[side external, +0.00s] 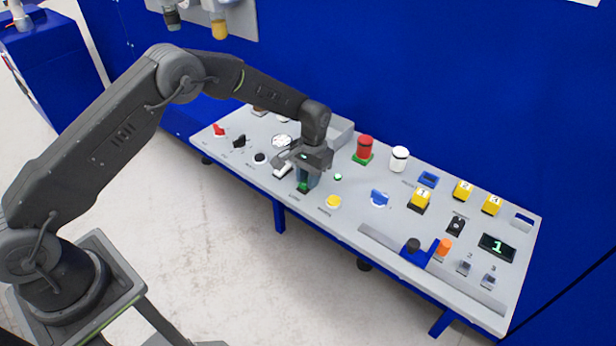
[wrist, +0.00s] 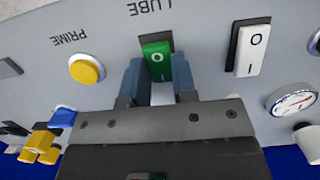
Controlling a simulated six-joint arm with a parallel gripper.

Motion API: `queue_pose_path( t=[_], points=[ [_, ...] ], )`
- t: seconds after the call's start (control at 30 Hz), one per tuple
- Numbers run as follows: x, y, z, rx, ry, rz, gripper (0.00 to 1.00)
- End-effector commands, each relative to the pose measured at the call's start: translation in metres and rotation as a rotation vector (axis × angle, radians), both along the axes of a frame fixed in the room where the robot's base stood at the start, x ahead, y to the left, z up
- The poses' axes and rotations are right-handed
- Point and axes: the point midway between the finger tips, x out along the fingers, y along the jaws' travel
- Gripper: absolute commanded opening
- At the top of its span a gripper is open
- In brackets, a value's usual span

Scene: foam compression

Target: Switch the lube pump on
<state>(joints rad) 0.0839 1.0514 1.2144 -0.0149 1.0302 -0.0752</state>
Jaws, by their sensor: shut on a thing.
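The lube pump switch is a green rocker (wrist: 156,52) marked O and I, beside the label LUBE in the wrist view. In the side view its green part (side external: 303,188) shows just below my fingertips. My gripper (side external: 308,177) points down over the front of the grey panel. In the wrist view its two blue-grey fingers (wrist: 160,78) stand on either side of the rocker and are shut on it. The fingers and the gripper body hide part of the switch. I cannot tell which way the rocker is tipped.
The yellow PRIME button (wrist: 87,69) and a white rocker (wrist: 248,50) flank the switch, with a round gauge (wrist: 292,99) beyond. Red (side external: 365,147) and white (side external: 399,158) cylinders stand up from the panel (side external: 345,222). A blue wall (side external: 430,80) rises behind.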

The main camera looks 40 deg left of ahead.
Motion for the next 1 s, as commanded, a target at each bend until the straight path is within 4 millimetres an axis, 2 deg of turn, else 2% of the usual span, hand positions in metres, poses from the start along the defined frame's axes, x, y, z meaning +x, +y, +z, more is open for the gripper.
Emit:
queue_pose_path(
  t=[0.03, 0.3, 0.63, 0.77, 1.0],
  points=[
    [0.0, 0.0, 0.0, 0.0, 0.001, 0.001, 0.26],
    [0.0, 0.0, 0.0, 0.0, 0.0, 0.0, 0.51],
    [0.001, 0.0, 0.006, 0.0, -0.002, 0.0, 0.51],
    [0.005, 0.0, 0.026, -0.001, -0.005, 0.0, 0.51],
    [0.013, 0.0, 0.079, -0.001, -0.006, 0.0, 0.51]
  ],
)
